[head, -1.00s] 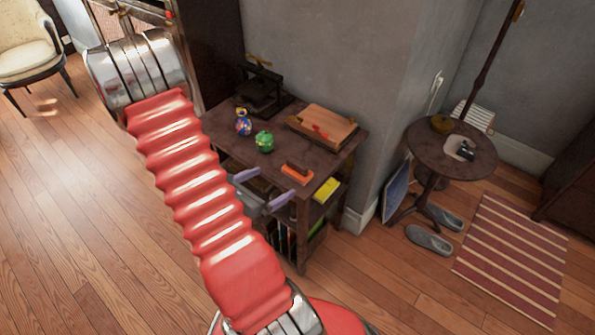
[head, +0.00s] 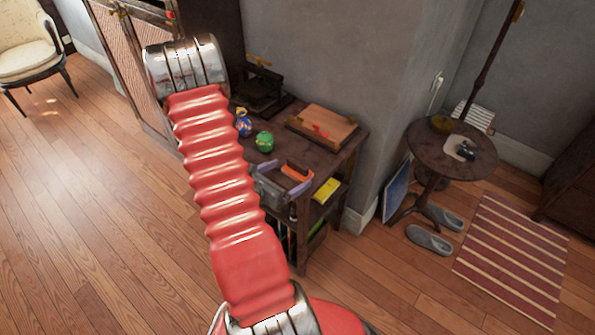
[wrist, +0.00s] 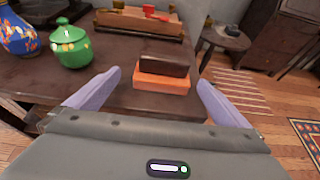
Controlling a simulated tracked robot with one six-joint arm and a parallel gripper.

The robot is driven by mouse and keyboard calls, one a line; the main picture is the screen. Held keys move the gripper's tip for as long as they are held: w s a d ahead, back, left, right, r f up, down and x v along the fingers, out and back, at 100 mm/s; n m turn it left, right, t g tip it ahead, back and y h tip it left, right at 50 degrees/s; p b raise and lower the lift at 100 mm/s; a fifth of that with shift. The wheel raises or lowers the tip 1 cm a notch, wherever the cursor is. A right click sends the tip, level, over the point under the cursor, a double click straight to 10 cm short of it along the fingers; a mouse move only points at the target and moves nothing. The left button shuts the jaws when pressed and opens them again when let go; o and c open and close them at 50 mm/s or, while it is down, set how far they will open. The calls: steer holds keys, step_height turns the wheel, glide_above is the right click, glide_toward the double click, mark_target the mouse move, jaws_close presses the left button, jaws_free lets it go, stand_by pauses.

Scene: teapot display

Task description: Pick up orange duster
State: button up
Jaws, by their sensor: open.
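The orange duster (head: 297,172), a block with an orange lower part and a dark brown upper part, lies near the front edge of the dark table (head: 330,158). In the wrist view, the duster (wrist: 162,83) is ahead of my gripper (wrist: 159,80), in line with the gap between the two purple fingers. My gripper is open and empty. In the head view, my gripper (head: 283,178) is at the table's front edge, with its fingers pointing toward the duster and partly around it. I cannot tell its exact height over the table.
A green lidded pot (head: 264,141) and a blue patterned vase (head: 243,123) stand left of the duster. A wooden box (head: 322,127) lies behind it. A yellow item (head: 327,190) is on the shelf below. A round table (head: 468,172) stands at right.

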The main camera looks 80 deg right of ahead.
mark_target(295, 170)
steer(key=shift+s+x, duration=0.1)
steer(key=shift+x, duration=1.2)
steer(key=shift+s+x, duration=0.15)
steer(key=shift+x, duration=1.15)
steer(key=shift+r, duration=0.2)
steer(key=shift+c, duration=0.6)
steer(key=c, duration=1)
steer(key=shift+r, duration=0.15)
steer(key=shift+c, duration=0.2)
steer(key=shift+r, duration=4.85)
